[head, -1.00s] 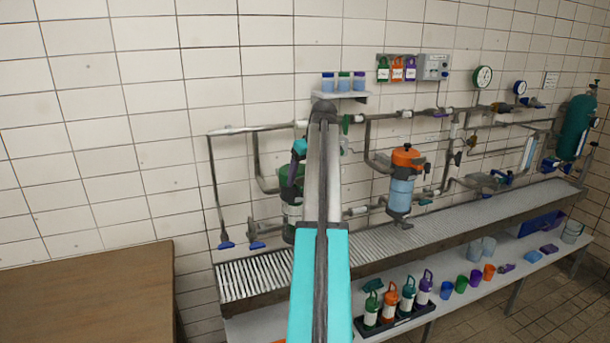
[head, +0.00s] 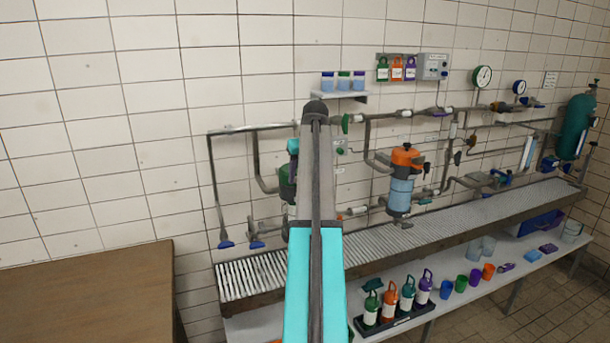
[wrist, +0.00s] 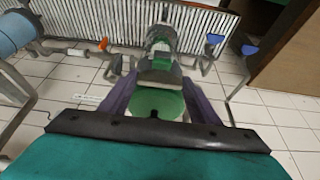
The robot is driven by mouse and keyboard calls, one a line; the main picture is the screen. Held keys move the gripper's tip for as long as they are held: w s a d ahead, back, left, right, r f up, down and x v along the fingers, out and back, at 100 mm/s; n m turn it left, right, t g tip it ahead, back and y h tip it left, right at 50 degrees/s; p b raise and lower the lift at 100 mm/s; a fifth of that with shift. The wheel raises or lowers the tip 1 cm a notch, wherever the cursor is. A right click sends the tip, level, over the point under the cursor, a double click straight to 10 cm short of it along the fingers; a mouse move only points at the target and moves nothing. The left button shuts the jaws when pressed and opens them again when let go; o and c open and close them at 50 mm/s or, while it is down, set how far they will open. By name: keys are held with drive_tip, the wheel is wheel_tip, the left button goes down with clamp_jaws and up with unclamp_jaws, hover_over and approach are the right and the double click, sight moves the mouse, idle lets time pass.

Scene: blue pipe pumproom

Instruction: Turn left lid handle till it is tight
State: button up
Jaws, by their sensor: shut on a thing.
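The left filter housing has a green lid (wrist: 157,103), seen close up in the wrist view. In the head view its green top (head: 286,182) is partly hidden behind my arm. My gripper (wrist: 160,82) has purple fingers on both sides of the lid and is shut on the left lid handle, a grey bar (wrist: 160,77) across it. The exact finger contact is hard to see. The housing's clear body (wrist: 162,42) lies beyond the handle. The other housing, with an orange lid (head: 407,156), stands to the right, apart from my gripper.
Grey pipes (head: 268,128) with valves run along the tiled wall around the housings. A slatted drain grating (head: 250,279) lies below. A bench (head: 470,292) holds bottles and cups. A brown table (head: 90,290) stands at left. A small shelf (head: 345,95) with jars is above.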

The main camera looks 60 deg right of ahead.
drive_tip(key=shift+d, duration=0.1)
drive_tip(key=o, duration=1)
drive_tip(key=shift+o, duration=0.2)
drive_tip(key=shift+r, duration=0.1)
drive_tip(key=b+v, duration=0.3)
drive_tip(key=v, duration=1)
drive_tip(key=shift+s+r+b, duration=0.2)
drive_tip(key=shift+r+b, duration=0.1)
drive_tip(key=shift+r, duration=0.05)
drive_tip(key=shift+s+f, duration=0.1)
